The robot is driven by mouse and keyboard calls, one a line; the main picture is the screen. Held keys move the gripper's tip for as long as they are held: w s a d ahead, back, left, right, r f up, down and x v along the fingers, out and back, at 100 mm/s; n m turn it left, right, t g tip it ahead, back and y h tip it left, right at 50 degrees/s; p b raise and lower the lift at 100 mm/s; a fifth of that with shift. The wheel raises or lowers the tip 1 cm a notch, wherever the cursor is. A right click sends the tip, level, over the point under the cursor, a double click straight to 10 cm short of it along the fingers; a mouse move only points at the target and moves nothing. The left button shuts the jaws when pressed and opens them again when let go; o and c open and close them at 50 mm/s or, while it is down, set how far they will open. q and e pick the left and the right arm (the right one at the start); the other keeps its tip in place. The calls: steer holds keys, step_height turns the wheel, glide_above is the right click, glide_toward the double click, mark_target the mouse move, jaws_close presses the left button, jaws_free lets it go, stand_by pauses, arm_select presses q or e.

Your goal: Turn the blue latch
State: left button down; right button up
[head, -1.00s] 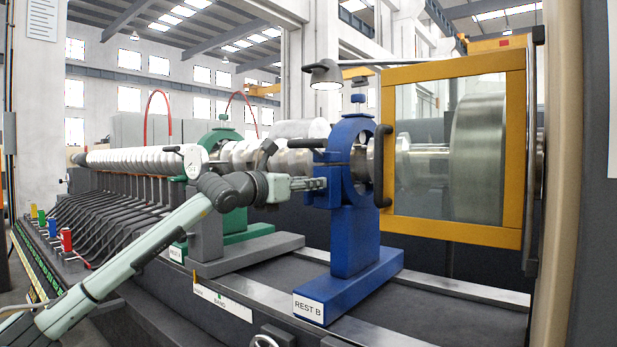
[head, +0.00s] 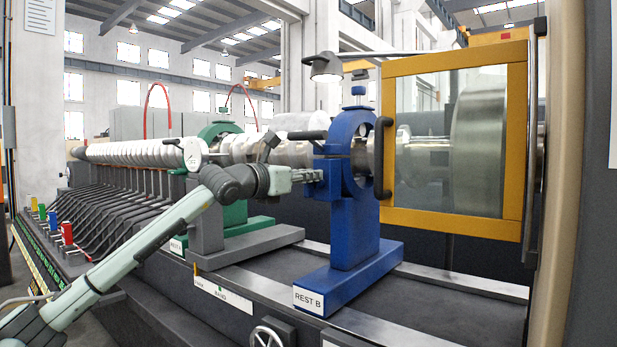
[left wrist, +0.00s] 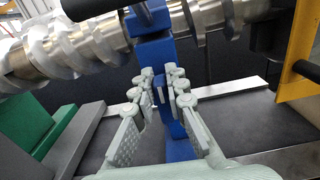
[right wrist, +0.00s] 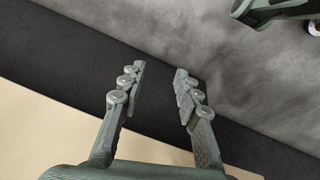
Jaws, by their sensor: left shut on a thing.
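The blue rest marked REST B (head: 345,235) stands upright around the shiny screw shaft. A black lever (head: 300,135) sticks out to the left from its ring. My left gripper (head: 319,176) is at the near left side of this ring, below the lever. In the left wrist view the left gripper (left wrist: 160,73) has its fingers on either side of a narrow blue part, which I take to be the latch; its shape is mostly hidden. My right gripper (right wrist: 160,70) is open and empty, over a dark strip of floor.
A green rest (head: 232,212) stands behind to the left. A yellow-framed guard door (head: 453,224) with a black handle (head: 380,158) is close on the right. A lamp (head: 325,68) hangs above. The machine bed is clear in front of REST B.

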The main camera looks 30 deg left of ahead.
arm_select(q)
steer(key=shift+d+f+m+b, duration=0.2)
steer(key=shift+m+b, duration=0.3)
steer(key=shift+m, duration=0.3)
steer(key=m, duration=0.1)
steer(key=m+b, duration=0.1)
steer(key=shift+d+m, duration=0.25)
steer(key=shift+m, duration=0.05)
steer(key=m, duration=0.1)
steer(key=m+b, duration=0.1)
steer(key=m, duration=0.1)
steer(key=shift+d+f+m, duration=0.15)
steer(key=shift+d+m, duration=0.1)
steer(key=shift+m, duration=0.05)
steer(key=m, duration=0.3)
steer(key=m+b, duration=0.1)
steer(key=shift+s+d+f+m, duration=0.1)
steer(key=shift+d+f+m, duration=0.15)
steer(key=shift+f+m, duration=0.05)
steer(key=m, duration=0.3)
steer(key=shift+d+f+m+b, duration=0.15)
steer(key=shift+f+m+b, duration=0.15)
steer(key=shift+f+m, duration=0.2)
steer(key=shift+m, duration=0.6)
arm_select(e)
step_height(320, 180, up, 11)
steer(key=shift+w+d+t+h, duration=0.15)
steer(key=shift+d+t+h, duration=0.05)
steer(key=shift+t+h, duration=0.1)
steer(key=shift+r, duration=0.1)
